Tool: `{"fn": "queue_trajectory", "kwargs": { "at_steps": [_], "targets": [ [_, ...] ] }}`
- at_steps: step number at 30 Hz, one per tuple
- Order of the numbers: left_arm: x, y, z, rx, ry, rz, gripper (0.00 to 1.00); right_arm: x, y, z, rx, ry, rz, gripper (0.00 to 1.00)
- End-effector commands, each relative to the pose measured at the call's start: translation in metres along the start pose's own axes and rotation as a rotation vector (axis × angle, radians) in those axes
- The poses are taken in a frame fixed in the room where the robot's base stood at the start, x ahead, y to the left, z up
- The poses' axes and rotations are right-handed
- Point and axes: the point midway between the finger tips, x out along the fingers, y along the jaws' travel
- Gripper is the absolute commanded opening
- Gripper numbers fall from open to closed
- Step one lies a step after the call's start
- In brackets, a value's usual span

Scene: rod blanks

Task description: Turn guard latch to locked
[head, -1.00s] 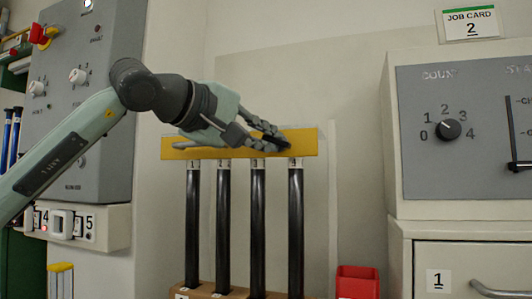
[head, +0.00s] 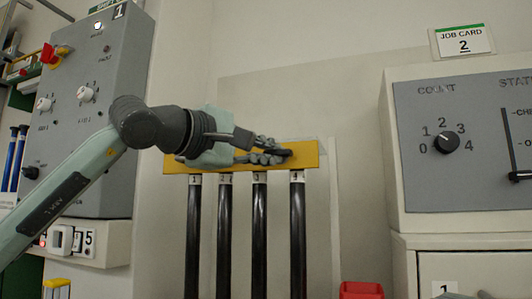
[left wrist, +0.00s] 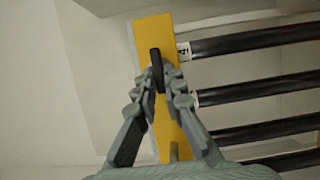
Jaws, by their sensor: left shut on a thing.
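A yellow guard bar (head: 312,155) runs across the tops of several black rods in the head view. A black latch handle (head: 286,152) sits near its right end, partly hidden by my fingers. My left gripper (head: 270,157) is shut on the latch. In the left wrist view the latch (left wrist: 156,66) stands between the fingertips of the gripper (left wrist: 160,88), roughly along the length of the yellow bar (left wrist: 151,30). No lock marking can be read. My right gripper is not in view.
Black rods (head: 259,235) with number tags hang below the bar. A grey control panel (head: 100,120) stands at the left. A cabinet with a count dial (head: 446,140) and a slider stands at the right. A red bin (head: 361,290) is low between them.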

Motion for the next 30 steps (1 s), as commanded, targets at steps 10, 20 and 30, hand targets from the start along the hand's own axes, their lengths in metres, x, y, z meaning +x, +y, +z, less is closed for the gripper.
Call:
{"fn": "queue_trajectory", "kwargs": {
  "at_steps": [10,20,30],
  "targets": [
    [0.002,0.001,0.003,-0.002,-0.008,0.003,0.30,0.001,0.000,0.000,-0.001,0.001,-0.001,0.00],
    [0.000,0.000,0.001,-0.001,-0.004,0.001,0.30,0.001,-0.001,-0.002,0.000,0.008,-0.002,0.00],
    [-0.053,0.001,0.000,0.001,-0.002,0.003,0.30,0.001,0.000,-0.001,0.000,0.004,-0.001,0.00]
  ]
}}
